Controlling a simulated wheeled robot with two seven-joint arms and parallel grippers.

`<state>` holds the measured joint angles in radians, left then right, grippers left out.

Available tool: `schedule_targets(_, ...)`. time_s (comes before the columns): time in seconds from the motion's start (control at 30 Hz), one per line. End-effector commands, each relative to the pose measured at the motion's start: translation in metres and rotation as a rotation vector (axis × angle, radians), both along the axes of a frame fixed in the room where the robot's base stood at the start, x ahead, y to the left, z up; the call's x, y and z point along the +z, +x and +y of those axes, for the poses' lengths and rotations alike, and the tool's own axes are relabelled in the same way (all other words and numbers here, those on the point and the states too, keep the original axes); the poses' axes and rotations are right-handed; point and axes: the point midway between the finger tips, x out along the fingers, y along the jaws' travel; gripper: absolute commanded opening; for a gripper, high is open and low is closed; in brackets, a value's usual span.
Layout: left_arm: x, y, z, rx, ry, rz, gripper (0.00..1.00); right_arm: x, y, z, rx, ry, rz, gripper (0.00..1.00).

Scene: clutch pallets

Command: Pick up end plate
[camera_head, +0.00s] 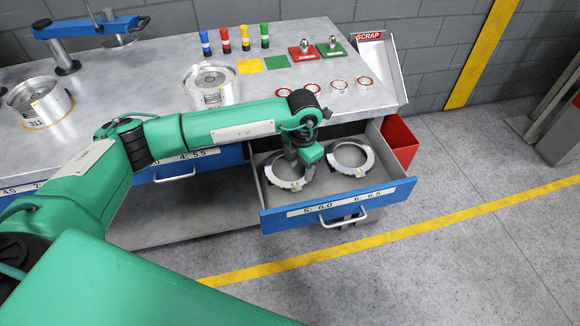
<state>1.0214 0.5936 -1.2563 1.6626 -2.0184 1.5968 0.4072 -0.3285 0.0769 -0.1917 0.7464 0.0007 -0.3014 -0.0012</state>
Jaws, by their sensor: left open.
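Two pale metal ring-shaped plates lie flat in the open drawer (385,189). The left ring plate (283,183) carries a small label, and the right ring plate (368,162) lies beside it. Either could be the end plate; I cannot tell which. My left gripper (309,171) reaches down into the drawer at the right edge of the left ring plate. It is open, and its fingers are at or just above the ring's rim. Contact is too small to tell. My right gripper is not in view.
The drawer front is blue and sticks out from under the metal workbench (140,72). A red bin (401,141) stands right of the drawer. Round metal housings (211,85), coloured pegs and small rings stand on the bench. The floor in front is clear.

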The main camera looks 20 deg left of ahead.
Motion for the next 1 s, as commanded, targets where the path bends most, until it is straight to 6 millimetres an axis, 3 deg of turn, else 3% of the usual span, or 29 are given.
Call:
schedule_targets(0.17,-0.017,0.000,-0.001,0.000,0.001,0.004,0.49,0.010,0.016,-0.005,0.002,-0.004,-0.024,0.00)
schedule_targets(0.27,-0.033,0.002,-0.001,0.001,0.001,0.004,0.49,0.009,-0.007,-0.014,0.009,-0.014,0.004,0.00)
schedule_targets(0.4,-0.049,0.003,-0.001,0.000,0.000,0.001,0.49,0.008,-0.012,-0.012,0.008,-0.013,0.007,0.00)
schedule_targets(1.0,-0.055,0.003,-0.001,0.000,0.000,0.000,0.49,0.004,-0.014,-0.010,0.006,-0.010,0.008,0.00)
